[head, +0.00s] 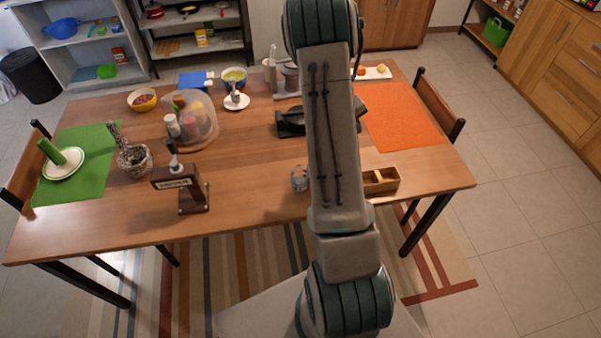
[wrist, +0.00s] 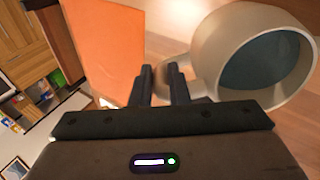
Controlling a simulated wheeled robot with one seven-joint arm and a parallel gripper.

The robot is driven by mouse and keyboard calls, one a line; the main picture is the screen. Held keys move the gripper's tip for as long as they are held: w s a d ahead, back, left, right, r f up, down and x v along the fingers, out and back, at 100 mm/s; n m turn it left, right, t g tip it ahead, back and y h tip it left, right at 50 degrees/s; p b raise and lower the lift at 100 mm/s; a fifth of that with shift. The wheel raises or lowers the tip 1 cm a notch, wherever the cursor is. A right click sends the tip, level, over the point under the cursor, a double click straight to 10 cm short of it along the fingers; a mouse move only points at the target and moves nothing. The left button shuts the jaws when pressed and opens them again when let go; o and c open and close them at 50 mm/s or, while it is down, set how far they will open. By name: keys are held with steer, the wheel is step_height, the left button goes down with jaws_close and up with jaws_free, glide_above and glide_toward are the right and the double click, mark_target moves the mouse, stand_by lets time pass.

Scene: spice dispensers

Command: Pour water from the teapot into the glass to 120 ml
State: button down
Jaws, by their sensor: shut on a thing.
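In the wrist view the teapot (wrist: 207,52) is a pale grey, wide-mouthed vessel just right of my fingers, with a dark bluish inside. My gripper (wrist: 160,82) is shut on it, its two dark fingers close together at the near side. The exact grip is partly hidden behind the fingers. In the head view my arm hides much of this area, and the fingertips cannot be made out. A small clear glass (head: 299,179) stands on the wooden table (head: 250,190), left of my arm near the front edge. Its water level is too small to tell.
A wooden box (head: 381,181) lies right of my arm. An orange mat (head: 402,115) covers the table's right end. A dispenser on a stand (head: 186,190), a mortar (head: 134,160) and a clear dome (head: 203,125) stand at left. The front middle is mostly clear.

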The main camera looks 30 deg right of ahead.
steer(key=shift+a+r+h+b, duration=0.4)
steer(key=shift+a+b, duration=0.15)
steer(key=shift+b, duration=0.65)
steer(key=shift+s+a+r+h+b, duration=0.1)
steer(key=shift+a+r+h+b, duration=0.3)
steer(key=shift+b, duration=0.4)
stand_by(0.5)
steer(key=shift+d+r+y+p, duration=0.3)
steer(key=shift+p, duration=0.7)
steer(key=d+f+y+p, duration=0.2)
steer(key=d+f+p, duration=0.1)
steer(key=p, duration=0.3)
steer(key=shift+w+a+f, duration=0.15)
steer(key=shift+w+f, duration=0.1)
steer(key=shift+f, duration=0.15)
steer(key=shift+w+d+f+g+y+b, duration=0.15)
steer(key=shift+d+f+y, duration=0.65)
steer(key=shift+f, duration=0.35)
steer(key=shift+w+d+f+g+y+b, duration=0.1)
steer(key=shift+w+d+f+y+b, duration=0.1)
steer(key=shift+d+f+y, duration=0.85)
steer(key=shift+w+d+f+g+y+b, duration=0.15)
steer(key=shift+d+f+y, duration=0.45)
steer(key=shift+f, duration=0.7)
steer(key=shift+r, duration=0.1)
